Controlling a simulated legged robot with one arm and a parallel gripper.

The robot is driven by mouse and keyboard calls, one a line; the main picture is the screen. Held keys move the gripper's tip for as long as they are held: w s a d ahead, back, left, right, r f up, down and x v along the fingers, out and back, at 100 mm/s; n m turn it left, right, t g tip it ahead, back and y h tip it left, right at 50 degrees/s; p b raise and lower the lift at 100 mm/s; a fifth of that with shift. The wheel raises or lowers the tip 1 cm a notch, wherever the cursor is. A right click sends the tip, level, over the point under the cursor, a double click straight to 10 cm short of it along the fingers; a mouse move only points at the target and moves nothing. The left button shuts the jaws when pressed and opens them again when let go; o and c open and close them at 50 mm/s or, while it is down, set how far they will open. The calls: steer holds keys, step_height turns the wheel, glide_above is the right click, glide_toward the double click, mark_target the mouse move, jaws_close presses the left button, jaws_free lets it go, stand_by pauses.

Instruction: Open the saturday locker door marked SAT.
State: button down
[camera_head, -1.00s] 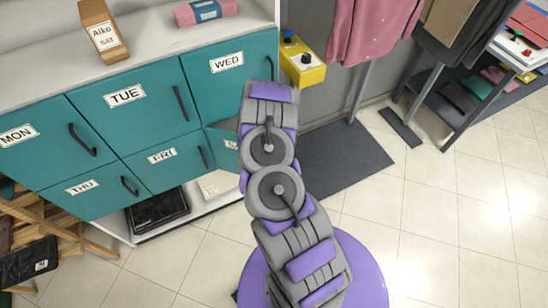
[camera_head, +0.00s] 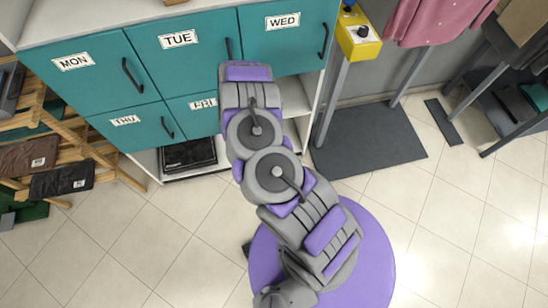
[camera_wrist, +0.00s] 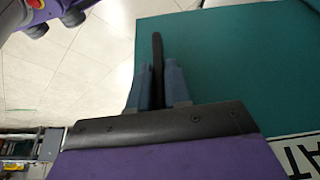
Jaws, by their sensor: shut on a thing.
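The SAT door is a teal panel (camera_wrist: 240,70) in the wrist view, with part of its white label (camera_wrist: 300,158) showing the letters "AT". Its dark bar handle (camera_wrist: 158,60) stands between the two blue-grey fingers of my gripper (camera_wrist: 158,88), which is shut on it. Tiled floor shows past the door's edge, so the door appears swung out. In the head view my arm hides the door and gripper. A white space (camera_head: 298,95) shows under the WED door (camera_head: 287,48), where the SAT locker is.
MON (camera_head: 88,85), TUE (camera_head: 180,70), THU (camera_head: 130,130) and FRI doors (camera_head: 195,118) are closed. A yellow button box (camera_head: 358,42) on a post stands right of the lockers, above a dark mat (camera_head: 370,140). A wooden rack (camera_head: 105,150) is at left. Tiled floor in front is clear.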

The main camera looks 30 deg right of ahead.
steer(key=shift+w+a, duration=0.15)
steer(key=shift+a, duration=0.15)
steer(key=c, duration=1.2)
jaws_free()
steer(key=shift+o, duration=0.2)
steer(key=p+v, duration=0.3)
steer(key=v, duration=1.4)
steer(key=shift+r, duration=0.2)
